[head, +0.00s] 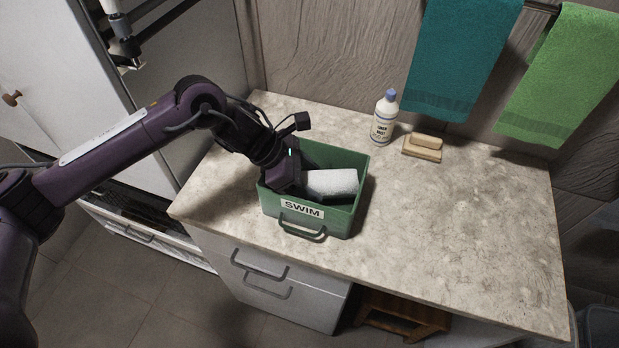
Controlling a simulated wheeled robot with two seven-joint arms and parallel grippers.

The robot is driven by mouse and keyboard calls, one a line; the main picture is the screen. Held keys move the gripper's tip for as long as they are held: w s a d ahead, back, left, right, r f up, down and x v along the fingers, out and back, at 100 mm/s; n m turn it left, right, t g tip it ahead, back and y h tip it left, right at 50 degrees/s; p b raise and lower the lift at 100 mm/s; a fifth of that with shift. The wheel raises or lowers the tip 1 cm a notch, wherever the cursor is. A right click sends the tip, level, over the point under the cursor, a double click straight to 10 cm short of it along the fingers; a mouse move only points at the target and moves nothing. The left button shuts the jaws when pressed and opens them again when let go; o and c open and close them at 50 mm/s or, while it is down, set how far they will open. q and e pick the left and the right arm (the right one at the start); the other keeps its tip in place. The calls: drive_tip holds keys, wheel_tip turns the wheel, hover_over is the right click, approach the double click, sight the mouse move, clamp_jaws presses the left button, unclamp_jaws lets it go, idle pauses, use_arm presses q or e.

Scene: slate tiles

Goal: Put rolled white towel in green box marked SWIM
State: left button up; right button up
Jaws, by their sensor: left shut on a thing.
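The rolled white towel (332,183) is inside the green box (272,206), whose front carries a SWIM label. The box stands on the stone counter with its handle toward the front edge. My left gripper (301,184) reaches down into the box from the left and is shut on the towel's left end. The fingertips are largely hidden by the gripper body and the box wall. I cannot tell whether the towel touches the box floor. My right gripper is not in view.
A white bottle with a blue cap (384,117) and a wooden brush (424,146) stand behind the box to the right. A teal towel (462,55) and a green towel (565,75) hang at the back. The counter's right side (460,230) is clear.

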use_arm(q)
drive_tip(key=shift+f, duration=0.1)
drive_tip(key=o, duration=0.7)
drive_tip(key=shift+o, duration=0.2)
drive_tip(key=shift+r+p, duration=0.35)
drive_tip(key=shift+p, duration=0.35)
drive_tip(key=shift+r+p, duration=0.45)
drive_tip(key=shift+p, duration=0.15)
drive_tip(key=b+v, duration=0.3)
drive_tip(key=v, duration=0.8)
drive_tip(key=shift+a, duration=0.1)
drive_tip(key=shift+a+r, duration=0.2)
drive_tip(key=shift+r, duration=0.1)
